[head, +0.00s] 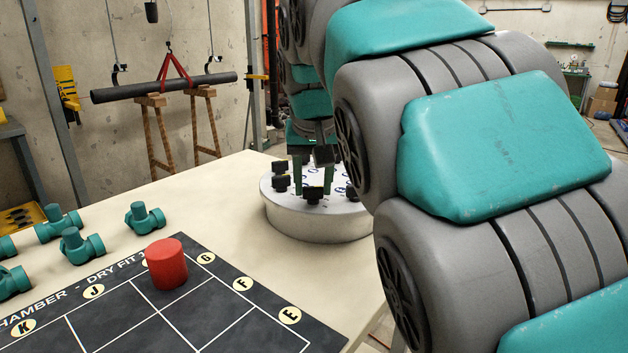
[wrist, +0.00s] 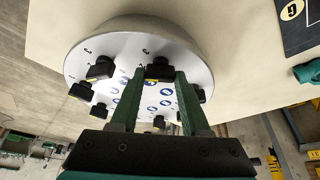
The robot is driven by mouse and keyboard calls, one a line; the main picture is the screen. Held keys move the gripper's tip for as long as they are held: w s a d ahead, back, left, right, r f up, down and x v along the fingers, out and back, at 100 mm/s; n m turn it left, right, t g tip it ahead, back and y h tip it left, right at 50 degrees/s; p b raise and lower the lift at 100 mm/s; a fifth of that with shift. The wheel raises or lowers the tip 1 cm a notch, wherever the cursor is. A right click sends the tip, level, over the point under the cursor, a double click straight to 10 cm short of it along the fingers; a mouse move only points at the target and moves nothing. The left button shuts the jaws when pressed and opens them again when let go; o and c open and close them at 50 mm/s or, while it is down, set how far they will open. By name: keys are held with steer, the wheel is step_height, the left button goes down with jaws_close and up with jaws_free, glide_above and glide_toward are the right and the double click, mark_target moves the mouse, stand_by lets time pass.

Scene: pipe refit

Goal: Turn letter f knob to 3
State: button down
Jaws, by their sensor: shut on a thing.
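A round pale drum (head: 310,228) with a white top stands on the table and carries several black knobs around its rim. My gripper (head: 312,190) points down at the drum top, its two green fingers on either side of one black knob (head: 314,196). In the wrist view the fingertips (wrist: 160,75) are closed on that knob (wrist: 159,69). Blue round marks show on the top of the drum (wrist: 105,46). The letters and the knob's setting are too small to read, so I cannot tell which letter it is.
A dark mat (head: 130,318) with lettered yellow circles lies at the front left, with a red cylinder (head: 167,264) on it. Several teal pipe fittings (head: 145,217) sit at the table's left. Bare table lies between them and the drum.

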steer(key=m+h, duration=0.1)
steer(key=m, duration=0.3)
steer(key=shift+a+m+h, duration=0.1)
steer(key=shift+m+h, duration=0.2)
steer(key=shift+h, duration=0.1)
steer(key=shift+a+r+m+g+h, duration=0.1)
steer(key=shift+m+g+h, duration=0.35)
steer(key=shift+m, duration=1.45)
steer(key=shift+c, duration=1.9)
jaws_free()
